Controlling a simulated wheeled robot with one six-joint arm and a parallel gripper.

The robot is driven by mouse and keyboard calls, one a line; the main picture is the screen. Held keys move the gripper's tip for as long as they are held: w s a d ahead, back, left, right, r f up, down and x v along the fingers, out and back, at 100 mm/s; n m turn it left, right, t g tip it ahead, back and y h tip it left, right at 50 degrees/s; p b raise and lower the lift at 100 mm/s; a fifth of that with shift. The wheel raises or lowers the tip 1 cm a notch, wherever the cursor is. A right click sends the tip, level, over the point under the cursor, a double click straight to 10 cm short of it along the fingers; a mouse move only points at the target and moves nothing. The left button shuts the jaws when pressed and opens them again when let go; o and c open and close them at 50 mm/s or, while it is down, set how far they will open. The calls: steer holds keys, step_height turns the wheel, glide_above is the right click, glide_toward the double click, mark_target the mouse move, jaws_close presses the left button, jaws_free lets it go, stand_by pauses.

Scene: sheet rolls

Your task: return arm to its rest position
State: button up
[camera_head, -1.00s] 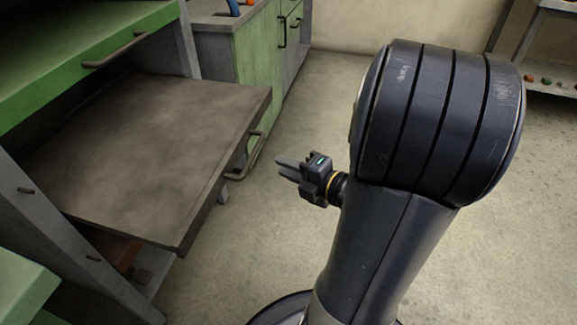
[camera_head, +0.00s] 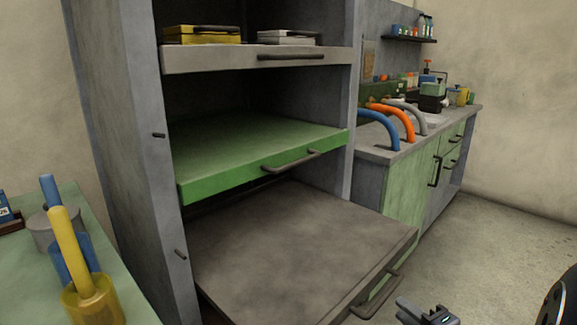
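My gripper (camera_head: 408,309) shows at the bottom edge, right of centre, in the head view. It is in front of the pulled-out grey drawer (camera_head: 300,240), to the right of the drawer's handle and apart from it. Its fingers point left. They are small and partly cut off by the frame edge, so I cannot tell whether they are open or shut. I see nothing held in it. A dark part of my arm shows at the bottom right corner; the rest of the arm is out of view.
Above the grey drawer are a green drawer (camera_head: 250,150) and a grey shelf (camera_head: 220,60) with yellow and white cases. Right is a counter (camera_head: 375,155) with blue, orange and grey curved tubes. A green table (camera_head: 110,265) with cylinders stands at left. Floor (camera_head: 490,250) is clear at right.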

mark_target(385, 294)
steer(key=shift+b+x, duration=0.8)
steer(key=shift+x, duration=2.7)
steer(key=shift+r, duration=0.1)
